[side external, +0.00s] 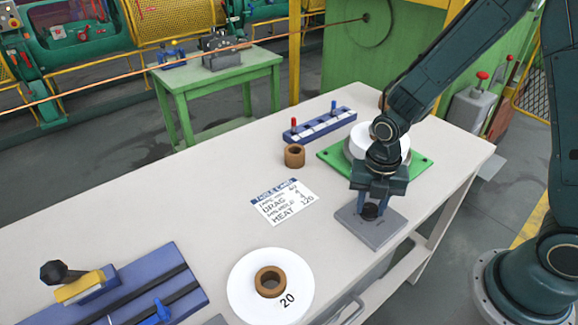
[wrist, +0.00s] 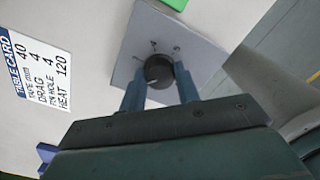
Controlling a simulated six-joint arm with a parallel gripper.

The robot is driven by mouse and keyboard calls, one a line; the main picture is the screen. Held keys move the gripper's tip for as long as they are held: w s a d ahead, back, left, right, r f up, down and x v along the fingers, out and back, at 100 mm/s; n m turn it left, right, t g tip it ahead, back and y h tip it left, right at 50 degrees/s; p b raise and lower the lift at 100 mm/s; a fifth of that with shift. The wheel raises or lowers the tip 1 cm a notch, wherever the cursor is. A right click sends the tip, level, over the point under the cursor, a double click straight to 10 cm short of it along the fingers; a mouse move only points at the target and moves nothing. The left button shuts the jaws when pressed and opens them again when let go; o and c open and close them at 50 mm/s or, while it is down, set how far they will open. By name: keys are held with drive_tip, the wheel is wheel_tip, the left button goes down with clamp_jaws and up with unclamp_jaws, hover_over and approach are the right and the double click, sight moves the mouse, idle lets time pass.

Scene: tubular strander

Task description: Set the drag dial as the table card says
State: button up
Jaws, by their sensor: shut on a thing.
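The drag dial is a black round knob (side external: 370,211) on a grey square plate (side external: 384,232) near the table's front edge. It also shows in the wrist view (wrist: 159,70). My gripper (wrist: 160,80) points down with its two blue fingers shut on the knob, one on each side. A faint pale mark shows on the knob, but its setting is unclear. Small marks on the plate (wrist: 207,58) beyond the knob are too small to read. The white table card (side external: 284,203) lies flat to the left; in the wrist view (wrist: 42,72) its DRAG line reads 4.
A green plate (side external: 421,163) with a white roll (side external: 364,143) stands close behind my gripper. A brown ring (side external: 294,155), a blue pin rack (side external: 319,126), a white disc marked 20 (side external: 246,303) and a blue fixture (side external: 189,269) are also on the table. Bare tabletop lies around the card.

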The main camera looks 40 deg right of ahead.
drive_tip(key=shift+m, duration=0.4)
drive_tip(key=m, duration=0.9)
drive_tip(key=shift+m, duration=0.3)
drive_tip(key=m, duration=0.9)
drive_tip(key=shift+m, duration=0.3)
drive_tip(key=o, duration=1)
